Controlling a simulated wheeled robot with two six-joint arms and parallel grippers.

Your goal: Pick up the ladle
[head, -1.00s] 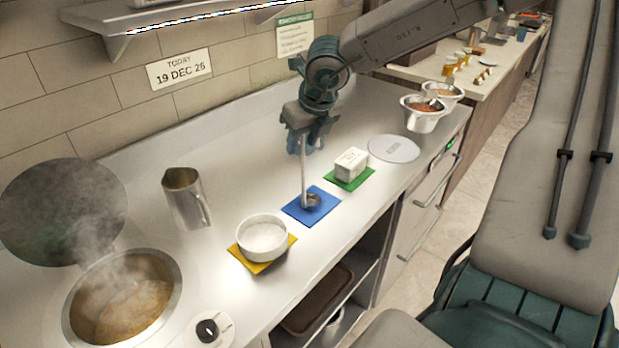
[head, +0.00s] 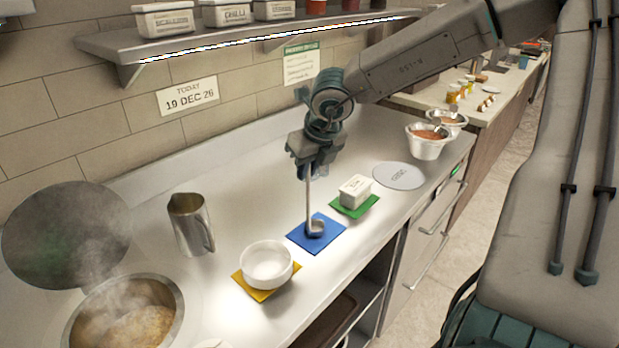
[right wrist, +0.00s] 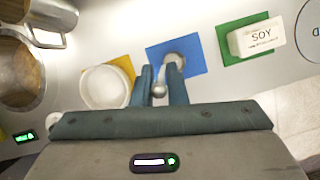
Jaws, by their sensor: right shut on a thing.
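The metal ladle (head: 309,207) stands upright, its bowl low over the blue mat (head: 329,236). I cannot tell whether the bowl touches the mat. My right gripper (head: 311,172) is above the blue mat and shut on the upper part of the ladle's handle. In the right wrist view the two fingers (right wrist: 162,86) close around the ladle (right wrist: 160,89), and its bowl shows beyond them over the blue mat (right wrist: 197,56). My left gripper is not in view.
A white bowl (head: 266,264) on a yellow mat stands left of the ladle. A SOY tub (head: 355,190) on a green mat stands to the right. A metal jug (head: 189,225) and a steaming pot well (head: 171,290) are further left. A shelf (head: 200,42) runs above.

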